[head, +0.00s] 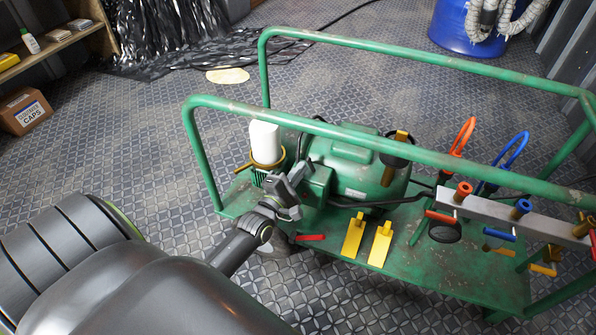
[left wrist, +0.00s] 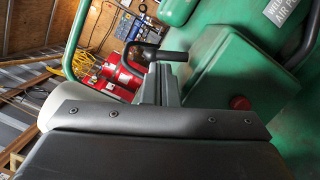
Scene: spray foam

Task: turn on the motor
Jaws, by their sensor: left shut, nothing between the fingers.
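The green motor (head: 362,165) lies on a green cart, with a green box (head: 318,185) on its left side. In the left wrist view the green box (left wrist: 228,75) fills the upper right and bears a round red button (left wrist: 240,103). My left gripper (head: 297,173) is shut and empty beside the box. In the left wrist view its fingers (left wrist: 160,78) point up the picture, left of the red button and apart from it. My right gripper is in neither view.
Green cart rails (head: 400,155) run in front of and behind the motor. A white cylinder (head: 265,142) stands left of my gripper. A red lever (head: 310,237) and yellow pedals (head: 380,244) are near the cart's front. Hose valves (head: 462,192) stand on the right.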

